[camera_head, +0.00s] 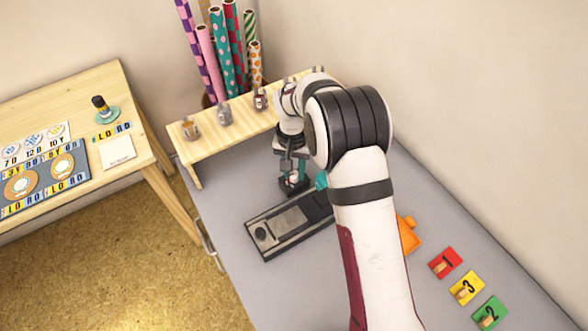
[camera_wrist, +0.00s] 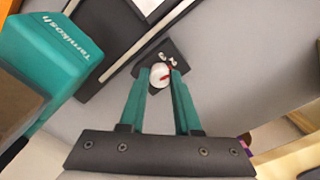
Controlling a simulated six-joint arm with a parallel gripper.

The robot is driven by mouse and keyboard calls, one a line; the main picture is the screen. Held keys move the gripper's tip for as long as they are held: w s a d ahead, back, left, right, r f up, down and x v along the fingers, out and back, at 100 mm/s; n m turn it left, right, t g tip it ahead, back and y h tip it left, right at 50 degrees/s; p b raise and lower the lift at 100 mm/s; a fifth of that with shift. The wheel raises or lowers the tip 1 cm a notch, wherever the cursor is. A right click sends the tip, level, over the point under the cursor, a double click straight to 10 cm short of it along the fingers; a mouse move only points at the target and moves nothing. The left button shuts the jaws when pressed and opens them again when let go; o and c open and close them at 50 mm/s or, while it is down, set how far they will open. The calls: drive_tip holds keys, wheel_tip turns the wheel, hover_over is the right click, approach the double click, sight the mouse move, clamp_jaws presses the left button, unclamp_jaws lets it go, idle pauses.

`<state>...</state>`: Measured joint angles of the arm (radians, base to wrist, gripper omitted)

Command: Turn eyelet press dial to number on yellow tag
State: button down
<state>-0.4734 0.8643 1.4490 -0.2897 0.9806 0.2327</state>
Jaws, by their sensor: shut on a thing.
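The yellow tag (camera_head: 467,287) on the right of the grey table shows a 3. A small white dial (camera_wrist: 160,76) with a red mark sits on a dark plate (camera_wrist: 178,50) in the wrist view. The few white marks on the plate are too small to read. My gripper (camera_head: 293,182) is low over the table's far side, and its teal fingers (camera_wrist: 162,82) are shut on the dial. A teal body with white lettering (camera_wrist: 45,55) fills the wrist view's left side. It shows in the head view as a teal bit (camera_head: 321,180), mostly hidden by my arm.
A red tag (camera_head: 447,260) with 1 and a green tag (camera_head: 489,310) with 2 flank the yellow one. A dark tray-like device (camera_head: 290,222) lies in front of my gripper. A wooden shelf (camera_head: 207,153) with small items stands behind. An orange object (camera_head: 408,234) is right of my arm.

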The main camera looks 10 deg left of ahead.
sight(293, 175)
drive_tip(key=n, duration=0.5)
drive_tip(key=shift+n, duration=0.3)
drive_tip(key=n, duration=0.4)
drive_tip(key=shift+n, duration=0.4)
drive_tip(key=c, duration=0.6)
unclamp_jaws()
wheel_tip(293, 175, up, 16)
drive_tip(key=shift+s, duration=0.2)
drive_tip(key=shift+a+f, duration=0.1)
